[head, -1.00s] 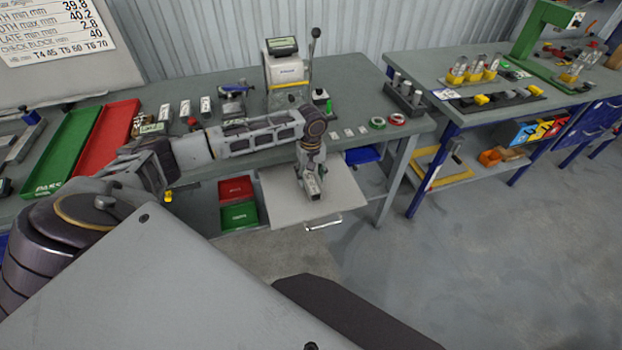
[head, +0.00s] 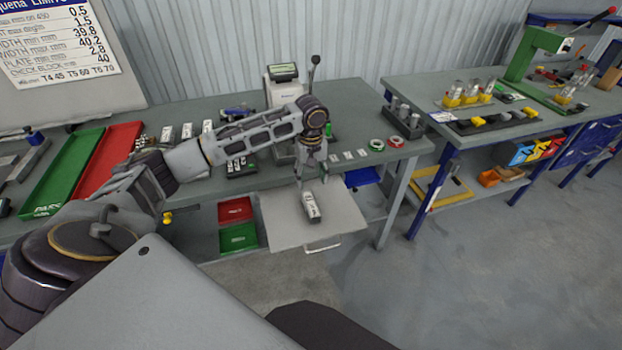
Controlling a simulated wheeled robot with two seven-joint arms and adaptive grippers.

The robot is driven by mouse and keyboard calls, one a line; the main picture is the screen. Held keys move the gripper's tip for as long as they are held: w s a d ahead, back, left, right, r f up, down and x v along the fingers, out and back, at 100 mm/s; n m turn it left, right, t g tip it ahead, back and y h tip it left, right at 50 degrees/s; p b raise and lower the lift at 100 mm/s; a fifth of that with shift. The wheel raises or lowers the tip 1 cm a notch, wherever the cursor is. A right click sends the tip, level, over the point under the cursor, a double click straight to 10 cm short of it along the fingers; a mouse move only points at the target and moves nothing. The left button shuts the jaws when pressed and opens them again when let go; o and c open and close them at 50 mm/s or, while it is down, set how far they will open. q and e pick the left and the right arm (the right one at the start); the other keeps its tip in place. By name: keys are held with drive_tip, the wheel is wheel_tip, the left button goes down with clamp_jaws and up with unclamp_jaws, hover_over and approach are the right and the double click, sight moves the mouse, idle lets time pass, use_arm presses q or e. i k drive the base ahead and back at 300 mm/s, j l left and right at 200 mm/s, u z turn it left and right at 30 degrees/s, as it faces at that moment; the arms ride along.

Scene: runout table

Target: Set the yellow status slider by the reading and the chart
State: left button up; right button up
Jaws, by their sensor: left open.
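The limits chart (head: 55,45) hangs at the upper left; it has printed rows of numbers. The grey measuring device (head: 282,92) stands on the bench with a small lit display (head: 284,71) on top; its reading is too small to make out. A small yellow piece (head: 167,217) sits at the bench's front edge on the left; I cannot tell whether it is the status slider. My left gripper (head: 307,180) is open, pointing down just above a grey marked block (head: 311,207), which lies on the pull-out board (head: 345,223). My right gripper is out of view.
A green tray (head: 66,172) and a red tray (head: 108,160) lie on the bench at left. Red and green bins (head: 238,237) sit below, left of the board. Several small blocks stand behind my arm. Open floor lies to the right.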

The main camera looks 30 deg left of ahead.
sight(167, 220)
drive_tip(key=u, duration=2.35)
